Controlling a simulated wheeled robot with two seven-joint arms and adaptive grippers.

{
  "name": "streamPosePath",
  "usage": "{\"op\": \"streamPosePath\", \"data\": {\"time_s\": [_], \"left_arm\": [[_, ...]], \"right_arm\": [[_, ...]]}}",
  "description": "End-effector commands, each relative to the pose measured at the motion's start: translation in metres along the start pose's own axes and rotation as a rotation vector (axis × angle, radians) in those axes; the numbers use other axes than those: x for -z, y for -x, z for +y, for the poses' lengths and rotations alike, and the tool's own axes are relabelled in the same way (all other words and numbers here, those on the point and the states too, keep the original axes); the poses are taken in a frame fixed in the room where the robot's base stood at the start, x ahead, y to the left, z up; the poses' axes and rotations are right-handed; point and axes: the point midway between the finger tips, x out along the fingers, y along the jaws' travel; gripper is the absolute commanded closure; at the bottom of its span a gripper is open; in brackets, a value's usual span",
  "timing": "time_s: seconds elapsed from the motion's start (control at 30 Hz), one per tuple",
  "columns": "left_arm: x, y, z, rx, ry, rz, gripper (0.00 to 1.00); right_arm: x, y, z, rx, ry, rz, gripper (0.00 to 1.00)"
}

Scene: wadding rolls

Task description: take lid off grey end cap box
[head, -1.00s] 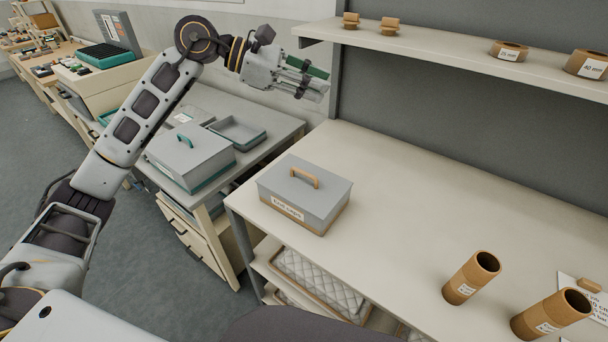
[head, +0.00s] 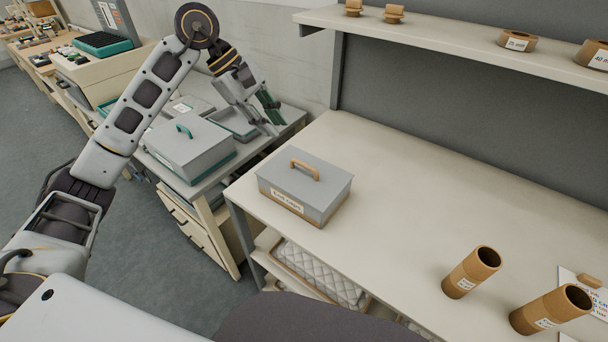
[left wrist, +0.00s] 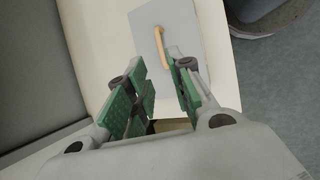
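The grey end cap box (head: 321,207) stands closed at the left end of the bench, with its grey lid (head: 332,178) on. The lid has a tan arched handle (head: 304,170), and the front carries a label reading End caps. In the left wrist view the lid (left wrist: 165,26) and handle (left wrist: 160,47) show beyond the fingers. My left gripper (head: 272,119) points down above the side table, behind and left of the box. Its green-padded fingers (left wrist: 160,97) are apart and empty. My right gripper is not in view.
A grey box with a teal handle (head: 184,130) and an open tray (head: 232,121) stand on the left side table. Two cardboard tubes (head: 471,272) (head: 551,310) stand at the bench's right. A shelf (head: 450,45) overhangs the back. The bench middle (head: 400,200) is clear.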

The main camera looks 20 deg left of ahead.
Motion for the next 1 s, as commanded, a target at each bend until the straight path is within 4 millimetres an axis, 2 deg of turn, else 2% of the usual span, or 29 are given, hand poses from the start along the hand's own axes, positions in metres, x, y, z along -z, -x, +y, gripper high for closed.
{"op": "streamPosePath", "data": {"time_s": [0.3, 0.47, 1.0], "left_arm": [[0.000, -0.001, 0.000, -0.001, 0.001, -0.001, 0.77], [0.000, -0.010, 0.000, 0.002, 0.001, -0.002, 0.77], [0.000, -0.076, 0.000, 0.001, 0.002, -0.003, 0.77]], "right_arm": [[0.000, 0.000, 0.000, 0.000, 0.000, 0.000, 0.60], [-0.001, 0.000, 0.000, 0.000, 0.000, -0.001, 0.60], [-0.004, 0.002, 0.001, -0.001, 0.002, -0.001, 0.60]]}}
